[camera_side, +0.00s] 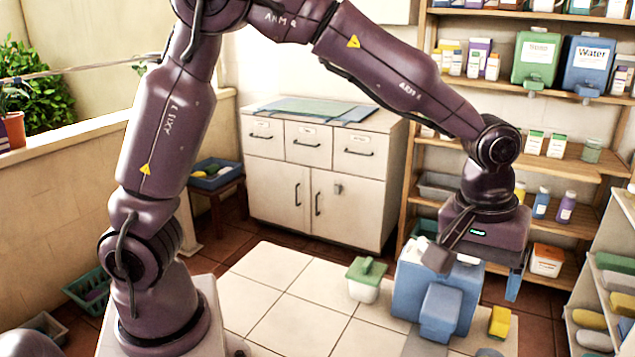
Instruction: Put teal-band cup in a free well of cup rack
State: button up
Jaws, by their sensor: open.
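My gripper (475,276) is open, above and just behind a blue boxy container (410,292) on the pale tiled top. One finger is in front of the container's upper part in the picture; the other hangs at its right. I cannot tell whether anything is between the fingers. I cannot make out a teal-band cup or a cup rack with wells; the container and my gripper may hide them. A white tub with a green lid (366,278) stands just left of the blue container.
A yellow block (499,322) lies right of the blue container. Shelves with bottles and boxes (560,150) stand behind and at the right. A white cabinet (318,180) is at the back. The tiled top (290,300) is clear at the left.

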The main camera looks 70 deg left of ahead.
jog(key=s+a+r+m+t, duration=0.2)
jog(key=s+a+r+m, duration=0.1)
jog(key=s+a+r, duration=0.5)
jog(key=s+a+r+m+t, duration=0.1)
jog(key=s+a, duration=0.4)
jog(key=s, duration=0.6)
jog(key=m+t, duration=0.1)
jog(key=m, duration=0.1)
jog(key=shift+s+a+r+m+y, duration=0.2)
jog(key=shift+s+a+m+y, duration=0.1)
jog(key=shift+a+m, duration=0.1)
